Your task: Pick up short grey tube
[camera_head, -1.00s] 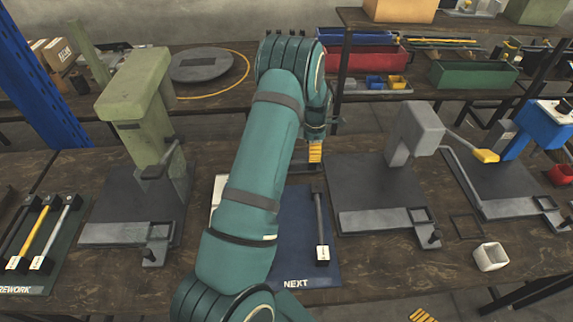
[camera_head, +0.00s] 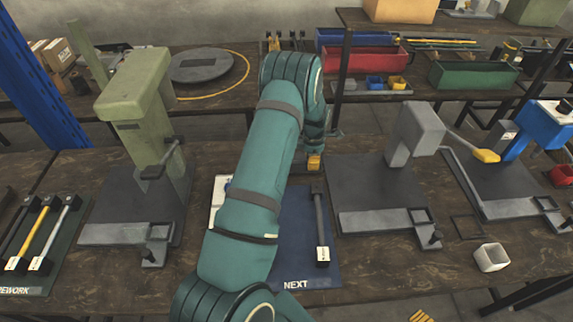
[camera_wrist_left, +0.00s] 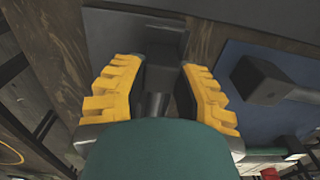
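A grey tube (camera_head: 319,218) lies on the blue NEXT mat, with a dark block with a white label at its near end. In the left wrist view a tube with a dark block (camera_wrist_left: 262,80) lies on the blue mat, to the right of the fingers. My left gripper (camera_head: 314,162) is just beyond the far end of the tube in the head view. Its yellow fingers (camera_wrist_left: 160,95) are spread apart; a dark grey block and cylinder show between them, unclear what they are. A ridged yellow piece (camera_head: 422,316) at the bottom edge looks like my right gripper's finger.
A green press (camera_head: 140,90) stands left and a grey press (camera_head: 414,130) right of the mat (camera_head: 295,250). The REWORK mat (camera_head: 62,262) at far left holds several tubes. A small white square holder (camera_head: 491,257) stands at the right.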

